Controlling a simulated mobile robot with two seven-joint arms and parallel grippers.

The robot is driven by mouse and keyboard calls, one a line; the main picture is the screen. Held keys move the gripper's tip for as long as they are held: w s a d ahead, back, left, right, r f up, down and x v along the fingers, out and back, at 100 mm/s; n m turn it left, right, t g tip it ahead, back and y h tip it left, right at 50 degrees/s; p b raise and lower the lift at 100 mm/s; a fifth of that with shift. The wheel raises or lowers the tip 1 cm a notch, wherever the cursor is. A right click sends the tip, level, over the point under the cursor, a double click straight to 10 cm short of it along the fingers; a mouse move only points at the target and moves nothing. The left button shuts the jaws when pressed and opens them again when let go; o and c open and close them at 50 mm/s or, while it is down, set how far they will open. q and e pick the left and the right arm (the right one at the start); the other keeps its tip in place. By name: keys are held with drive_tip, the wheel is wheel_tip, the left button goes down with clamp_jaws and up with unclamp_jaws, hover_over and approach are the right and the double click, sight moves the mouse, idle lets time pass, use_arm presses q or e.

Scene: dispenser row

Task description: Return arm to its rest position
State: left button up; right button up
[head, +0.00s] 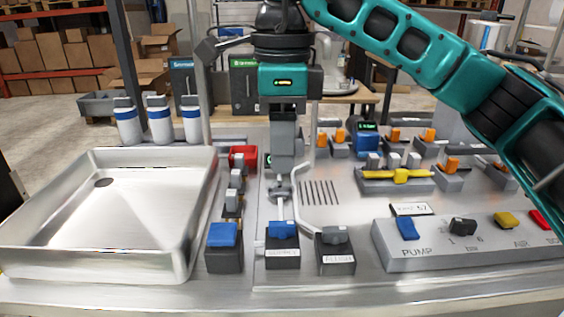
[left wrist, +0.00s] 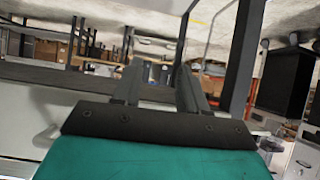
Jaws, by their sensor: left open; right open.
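My right arm (head: 440,62) reaches in from the upper right of the head view, teal and black. My right gripper (head: 284,165) points down over the middle of the steel bench, behind the front row of blocks. Its fingers look close together from this angle; I see nothing held in them. My left gripper does not show in the head view. In the left wrist view my left gripper (left wrist: 160,78) has its two dark fingers apart, with nothing between them. Racks and shelving show beyond it.
A steel tray (head: 190,240) stands at the left. Blocks with a blue lever (head: 222,234) and a grey lever (head: 334,235) line the front. A labelled control panel (head: 440,258) is at the right. White bottles (head: 159,125) stand behind the tray. A yellow-handled valve (head: 400,176) is right of the gripper.

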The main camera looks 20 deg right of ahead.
use_arm(q)
drive_tip(key=shift+s+a+f, duration=0.15)
drive_tip(key=shift+s+f, duration=0.05)
drive_tip(key=shift+f, duration=0.1)
